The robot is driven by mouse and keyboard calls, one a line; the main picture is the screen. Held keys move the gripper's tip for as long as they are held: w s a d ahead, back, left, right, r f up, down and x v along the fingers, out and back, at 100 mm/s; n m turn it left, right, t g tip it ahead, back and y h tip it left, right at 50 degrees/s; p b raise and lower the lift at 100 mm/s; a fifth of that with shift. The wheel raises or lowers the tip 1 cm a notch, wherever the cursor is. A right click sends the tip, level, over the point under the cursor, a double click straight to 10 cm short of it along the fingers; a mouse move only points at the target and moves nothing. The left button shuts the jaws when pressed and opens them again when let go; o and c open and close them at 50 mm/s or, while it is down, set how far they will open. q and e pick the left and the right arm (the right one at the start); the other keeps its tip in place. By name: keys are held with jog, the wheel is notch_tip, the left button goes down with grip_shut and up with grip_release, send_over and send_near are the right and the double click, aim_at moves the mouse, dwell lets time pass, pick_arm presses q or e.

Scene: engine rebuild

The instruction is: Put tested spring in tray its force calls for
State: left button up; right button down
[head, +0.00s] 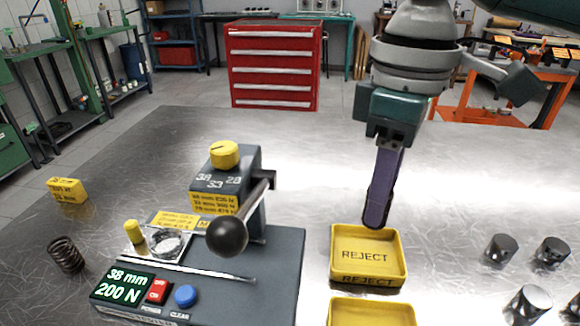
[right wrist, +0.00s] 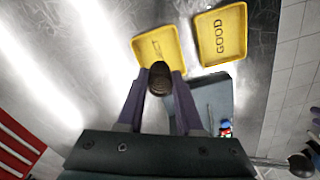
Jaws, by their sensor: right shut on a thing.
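My right gripper (head: 378,218) points down over the yellow REJECT tray (head: 399,263). In the right wrist view its fingers (right wrist: 160,82) are shut on a dark coiled spring (right wrist: 160,70), seen nearly end-on beside the REJECT tray (right wrist: 172,42). A second yellow tray (head: 372,314) is cut by the head view's lower edge; the right wrist view shows a GOOD tray (right wrist: 235,40). The spring tester (head: 265,275) has a display (head: 122,288) reading 38 mm, 200 N. My left gripper is out of view.
Another dark spring (head: 66,254) stands left of the tester. A yellow block (head: 68,190) lies far left. Several metal cylinders (head: 500,248) stand at the right. The metal table behind the trays is clear.

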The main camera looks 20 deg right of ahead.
jog(key=shift+f+b, duration=0.45)
jog(key=shift+f, duration=2.65)
jog(key=shift+f, duration=0.1)
jog(key=c, duration=0.6)
grip_release()
jog(key=shift+o, duration=0.2)
notch_tip(320, 180, up, 12)
jog(key=p, duration=0.1)
jog(key=shift+p, duration=0.4)
